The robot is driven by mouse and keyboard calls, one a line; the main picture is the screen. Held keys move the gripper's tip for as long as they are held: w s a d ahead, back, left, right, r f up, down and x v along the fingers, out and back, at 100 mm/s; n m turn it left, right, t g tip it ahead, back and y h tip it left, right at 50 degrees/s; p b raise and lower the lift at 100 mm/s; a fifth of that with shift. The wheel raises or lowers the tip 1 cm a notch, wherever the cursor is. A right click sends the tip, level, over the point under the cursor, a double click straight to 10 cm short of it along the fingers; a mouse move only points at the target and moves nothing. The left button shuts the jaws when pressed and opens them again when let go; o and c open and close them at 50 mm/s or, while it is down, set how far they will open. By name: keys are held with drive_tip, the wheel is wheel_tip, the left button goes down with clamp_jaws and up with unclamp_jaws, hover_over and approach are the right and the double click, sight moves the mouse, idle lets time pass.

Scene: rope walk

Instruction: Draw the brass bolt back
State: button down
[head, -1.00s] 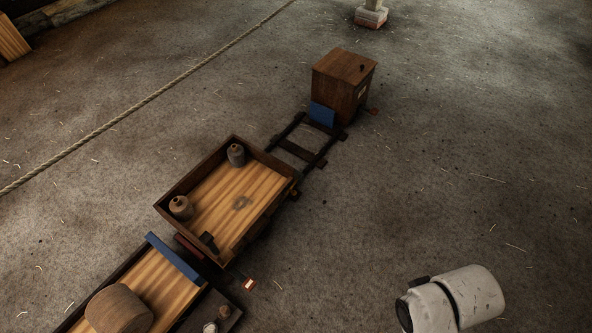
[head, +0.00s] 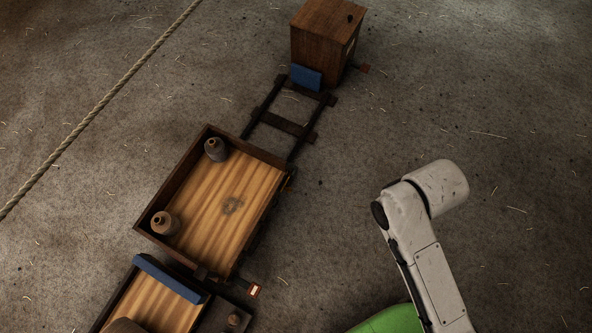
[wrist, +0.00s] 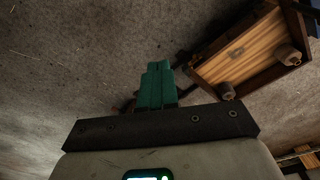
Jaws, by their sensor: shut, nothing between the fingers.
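My gripper is not visible in the head view, where only my white arm shows at the lower right.
Rails (head: 285,122) run from the cart to a wooden box (head: 325,32) with a blue block (head: 306,76) before it. Two jugs (head: 216,149) stand in the cart. A red-and-white tag (head: 254,290) sticks out nearby. A rope (head: 100,107) crosses the left. Floor right of the rails is clear.

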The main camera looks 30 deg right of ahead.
drive_tip(key=w+f+n+y+b, duration=0.1)
drive_tip(key=w+f+y+b, duration=0.1)
drive_tip(key=w+f+b, duration=0.7)
drive_tip(key=w+d+f+n+t+y+b, duration=0.1)
drive_tip(key=w+f+n+y+b, duration=0.1)
drive_tip(key=w+f+b, duration=0.7)
drive_tip(key=w+f+n+t+y+b, duration=0.1)
drive_tip(key=w+f+b, duration=0.8)
drive_tip(key=f, duration=1.2)
drive_tip(key=n+y+b, duration=0.1)
drive_tip(key=y+b, duration=0.1)
drive_tip(key=b, duration=0.2)
drive_tip(key=shift+d+f, duration=0.2)
drive_tip(key=shift+d, duration=0.15)
drive_tip(key=shift+w+f, duration=0.1)
drive_tip(key=w+a+f+b, duration=0.1)
drive_tip(key=a+f+b, duration=0.4)
drive_tip(key=a+f, duration=0.2)
drive_tip(key=a, duration=0.2)
drive_tip(key=shift+w+a, duration=0.2)
drive_tip(key=shift+a, duration=0.15)
